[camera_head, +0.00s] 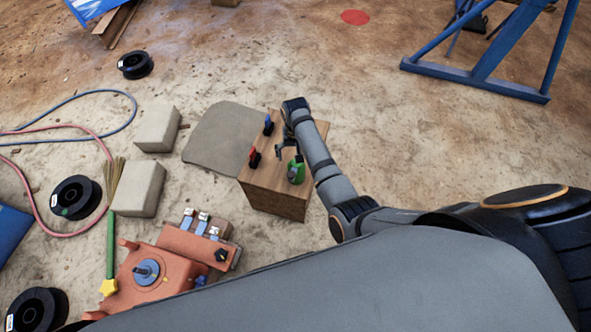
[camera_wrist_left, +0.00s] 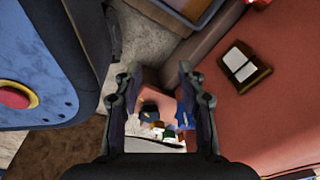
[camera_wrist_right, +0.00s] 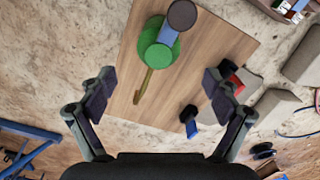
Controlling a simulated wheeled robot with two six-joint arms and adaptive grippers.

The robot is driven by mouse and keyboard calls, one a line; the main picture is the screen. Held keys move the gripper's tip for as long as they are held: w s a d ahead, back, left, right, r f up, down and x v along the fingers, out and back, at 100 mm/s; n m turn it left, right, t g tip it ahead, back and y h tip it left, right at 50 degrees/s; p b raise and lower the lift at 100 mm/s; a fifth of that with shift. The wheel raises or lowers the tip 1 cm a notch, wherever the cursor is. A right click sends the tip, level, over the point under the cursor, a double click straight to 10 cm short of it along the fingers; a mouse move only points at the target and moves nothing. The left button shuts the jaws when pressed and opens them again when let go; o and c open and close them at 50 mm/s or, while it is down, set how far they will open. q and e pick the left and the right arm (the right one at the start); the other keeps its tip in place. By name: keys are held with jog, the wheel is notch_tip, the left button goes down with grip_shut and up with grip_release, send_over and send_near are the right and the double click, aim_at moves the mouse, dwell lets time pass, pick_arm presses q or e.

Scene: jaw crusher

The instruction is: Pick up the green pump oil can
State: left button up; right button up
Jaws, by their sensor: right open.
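The green pump oil can (camera_head: 296,171) stands on a small wooden block-like table (camera_head: 275,204), near its right front edge. In the right wrist view the can (camera_wrist_right: 155,47) is at the upper middle, with a blue part, a dark round piece and a thin yellowish spout. My right gripper (camera_head: 283,149) is over the table beside the can. In its wrist view the right gripper (camera_wrist_right: 158,90) is open and empty, with the can ahead of its fingertips. My left gripper (camera_wrist_left: 157,75) is open and empty, and does not show in the head view.
An orange machine (camera_head: 160,270), pale blocks (camera_head: 139,188) and hoses lie to the left. A blue steel frame (camera_head: 480,78) is at the upper right.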

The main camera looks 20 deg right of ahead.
notch_tip(320, 180, down, 3)
jog(key=shift+w+f+b, duration=0.1)
jog(key=shift+f+b, duration=0.05)
jog(key=shift+b, duration=0.15)
notch_tip(320, 180, down, 4)
jog(key=shift+d+f+b, duration=0.1)
jog(key=shift+b, duration=0.85)
jog(key=shift+f, duration=0.45)
jog(key=c, duration=1.4)
pick_arm(q)
jog(key=w, duration=0.5)
jog(key=shift+w+d+r, duration=0.1)
jog(key=shift+w+r, duration=0.05)
jog(key=shift+w, duration=0.05)
pick_arm(e)
jog(key=shift+r, duration=0.1)
jog(key=shift+c, duration=0.5)
jog(key=shift+r, duration=0.1)
